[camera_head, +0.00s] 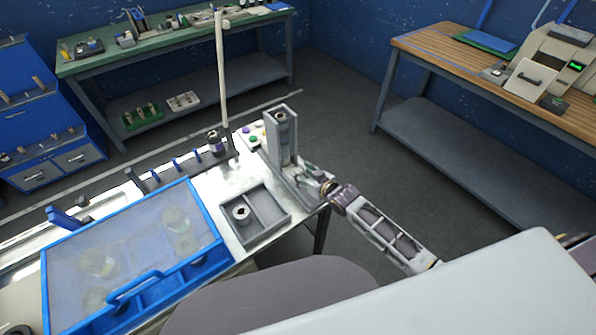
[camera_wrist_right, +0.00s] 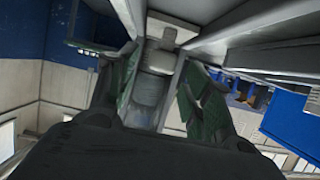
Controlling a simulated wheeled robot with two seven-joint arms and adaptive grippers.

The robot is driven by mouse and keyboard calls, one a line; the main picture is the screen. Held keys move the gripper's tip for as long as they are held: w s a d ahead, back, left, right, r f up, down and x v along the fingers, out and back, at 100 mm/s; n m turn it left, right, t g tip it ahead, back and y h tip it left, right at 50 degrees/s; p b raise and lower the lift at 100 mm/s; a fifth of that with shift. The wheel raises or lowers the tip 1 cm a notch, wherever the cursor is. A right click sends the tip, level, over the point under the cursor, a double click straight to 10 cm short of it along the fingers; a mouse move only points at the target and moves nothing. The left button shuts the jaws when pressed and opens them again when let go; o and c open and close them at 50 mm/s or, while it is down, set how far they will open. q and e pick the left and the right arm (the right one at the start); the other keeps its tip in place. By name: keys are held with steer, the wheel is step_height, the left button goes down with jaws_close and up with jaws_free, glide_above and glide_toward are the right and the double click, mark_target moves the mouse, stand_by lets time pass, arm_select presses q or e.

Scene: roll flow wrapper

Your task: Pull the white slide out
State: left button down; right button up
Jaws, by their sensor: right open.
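A grey upright dispenser (camera_head: 283,140) with an open top stands at the right end of the metal machine table, and a round part shows inside its top. A pale slide piece (camera_head: 300,183) appears at its foot, small and partly hidden by my right gripper (camera_head: 318,182). In the right wrist view, my right gripper (camera_wrist_right: 160,95) is open. My left gripper is not in view.
A grey two-part tray (camera_head: 262,238) holding one round part lies in front of the dispenser. A blue-framed clear cover (camera_head: 190,262) with a handle is at left. A pale post (camera_head: 221,75) rises behind. Floor right of the table is clear.

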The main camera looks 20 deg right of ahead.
mark_target(299, 171)
steer(key=shift+x, duration=1.65)
jaws_close()
